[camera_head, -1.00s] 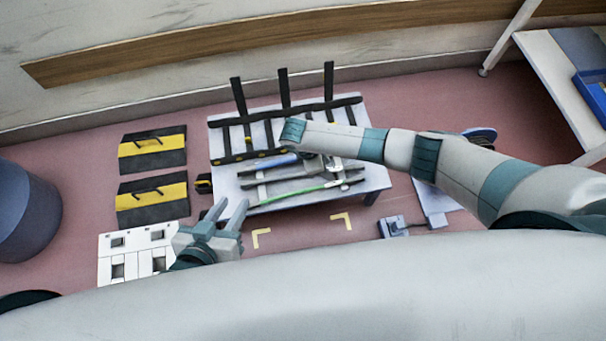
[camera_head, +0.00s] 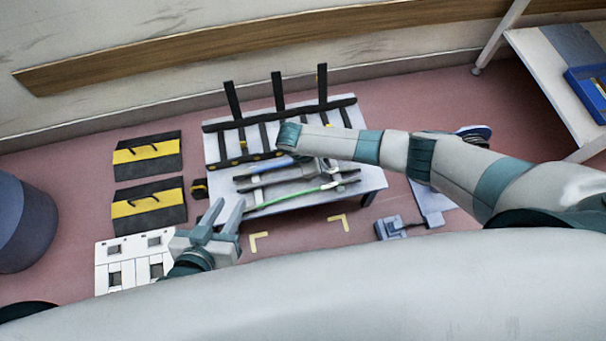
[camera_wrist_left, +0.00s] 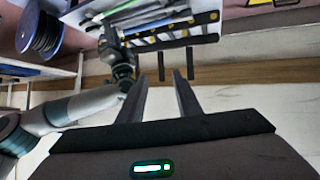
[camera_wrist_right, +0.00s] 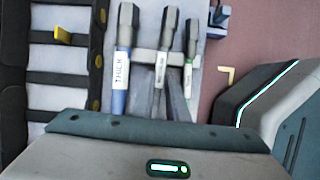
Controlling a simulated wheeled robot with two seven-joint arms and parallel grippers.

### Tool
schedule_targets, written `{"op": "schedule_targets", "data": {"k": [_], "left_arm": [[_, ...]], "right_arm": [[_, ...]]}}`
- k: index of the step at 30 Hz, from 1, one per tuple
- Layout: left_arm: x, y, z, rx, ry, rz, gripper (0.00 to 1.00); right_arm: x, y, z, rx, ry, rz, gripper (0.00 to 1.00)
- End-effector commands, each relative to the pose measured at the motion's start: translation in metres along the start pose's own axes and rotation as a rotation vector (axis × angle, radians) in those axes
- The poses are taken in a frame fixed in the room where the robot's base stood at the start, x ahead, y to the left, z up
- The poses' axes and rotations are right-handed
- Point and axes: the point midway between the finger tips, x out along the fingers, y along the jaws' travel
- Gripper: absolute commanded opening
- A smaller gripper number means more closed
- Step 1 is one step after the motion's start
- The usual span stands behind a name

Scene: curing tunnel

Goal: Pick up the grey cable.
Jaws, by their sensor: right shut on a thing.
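The grey cable (camera_wrist_right: 163,60) has a black end and a white label. It lies between the blue cable (camera_wrist_right: 123,65), labelled THICK, and the green cable (camera_wrist_right: 189,65) in the right wrist view. My right gripper (camera_wrist_right: 168,98) is shut on the grey cable, over the pale table; I cannot tell whether the cable is clear of its supports. In the head view my right wrist partly hides the cables. The green cable (camera_head: 300,195) lies nearest me there. My left gripper (camera_head: 226,212) is open and empty, left of the table's front; its spread fingers show in the left wrist view (camera_wrist_left: 161,82).
A black rack (camera_head: 280,113) with upright posts stands along the table's back. Black-and-yellow panels (camera_head: 148,155) and a white panel with cut-outs (camera_head: 135,258) lie at left. A blue drum (camera_head: 20,215) stands far left. A side table with a blue tray (camera_head: 588,88) is at right.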

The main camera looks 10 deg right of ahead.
Motion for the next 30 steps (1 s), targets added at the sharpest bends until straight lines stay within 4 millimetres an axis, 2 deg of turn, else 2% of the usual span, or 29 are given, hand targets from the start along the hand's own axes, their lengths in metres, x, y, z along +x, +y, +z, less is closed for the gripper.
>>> {"op": "schedule_targets", "data": {"k": [10,16,20,30], "left_arm": [[-0.002,-0.001,0.004,-0.004,-0.030,-0.002,0.31],[-0.009,-0.008,0.026,-0.021,-0.144,-0.015,0.31],[-0.017,-0.013,0.041,-0.031,-0.241,-0.026,0.31],[-0.032,-0.035,0.058,-0.013,-0.406,-0.085,0.31]], "right_arm": [[-0.006,0.000,0.003,0.000,0.000,0.000,0.00],[-0.021,0.001,0.009,0.001,0.002,0.001,0.00],[-0.040,0.001,0.016,0.000,0.002,0.002,0.00],[-0.056,-0.040,0.084,0.000,0.000,0.000,0.00]]}}
